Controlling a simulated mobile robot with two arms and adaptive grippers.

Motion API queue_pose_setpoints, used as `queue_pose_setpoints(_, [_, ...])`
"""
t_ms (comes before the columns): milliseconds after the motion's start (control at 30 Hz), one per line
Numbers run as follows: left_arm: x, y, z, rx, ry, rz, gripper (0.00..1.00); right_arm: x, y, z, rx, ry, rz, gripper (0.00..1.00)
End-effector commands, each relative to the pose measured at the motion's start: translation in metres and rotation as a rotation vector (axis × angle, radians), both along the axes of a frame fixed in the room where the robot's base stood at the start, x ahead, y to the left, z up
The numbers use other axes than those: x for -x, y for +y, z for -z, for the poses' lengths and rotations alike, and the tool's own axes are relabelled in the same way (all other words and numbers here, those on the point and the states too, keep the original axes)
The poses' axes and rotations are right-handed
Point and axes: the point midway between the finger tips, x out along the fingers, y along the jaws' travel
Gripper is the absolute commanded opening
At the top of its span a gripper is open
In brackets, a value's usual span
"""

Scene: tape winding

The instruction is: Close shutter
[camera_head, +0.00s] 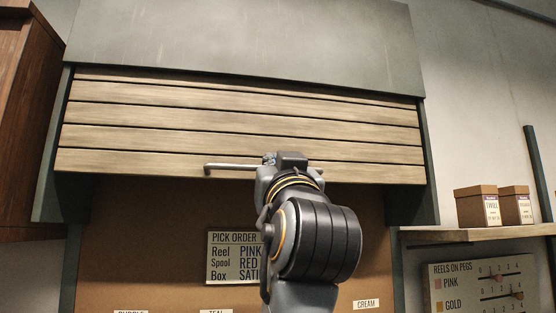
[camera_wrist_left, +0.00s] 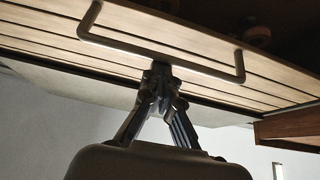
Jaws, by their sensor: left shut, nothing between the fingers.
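The wooden slatted shutter (camera_head: 240,117) is partly down below the grey-green housing (camera_head: 240,35), with the space under its bottom slat open. A dark bar handle (camera_head: 225,166) sits along the bottom slat; it also shows in the left wrist view (camera_wrist_left: 165,57). My left gripper (camera_head: 275,160) is at the handle, with my arm hiding the handle's right part in the head view. In the left wrist view the gripper's fingertips (camera_wrist_left: 158,72) meet near the middle of the bar, shut with nothing between them. Contact with the bar cannot be told. My right gripper is not in view.
A pick order sign (camera_head: 232,257) hangs on the brown back panel under the shutter. Two small boxes (camera_head: 478,206) stand on a shelf (camera_head: 440,236) at the right, above a reels-on-pegs board (camera_head: 480,285). A wooden cabinet (camera_head: 25,120) stands at the left.

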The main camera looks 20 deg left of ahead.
Motion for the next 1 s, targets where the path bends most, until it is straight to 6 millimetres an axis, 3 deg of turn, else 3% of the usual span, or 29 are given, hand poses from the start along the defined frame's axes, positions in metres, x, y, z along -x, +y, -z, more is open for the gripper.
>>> queue_pose_setpoints(33, [-0.002,0.002,0.027,0.007,0.008,0.0,0.0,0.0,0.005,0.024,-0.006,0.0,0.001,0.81])
queue_pose_setpoints(333, [-0.002,0.002,0.077,0.007,0.007,-0.001,0.0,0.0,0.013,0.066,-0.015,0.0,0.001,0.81])
queue_pose_setpoints(533, [-0.002,0.002,0.089,0.005,0.006,-0.003,0.0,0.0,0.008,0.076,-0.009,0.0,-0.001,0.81])
queue_pose_setpoints(1000, [-0.003,0.002,0.091,0.007,0.009,-0.003,0.0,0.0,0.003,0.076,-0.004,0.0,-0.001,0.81])
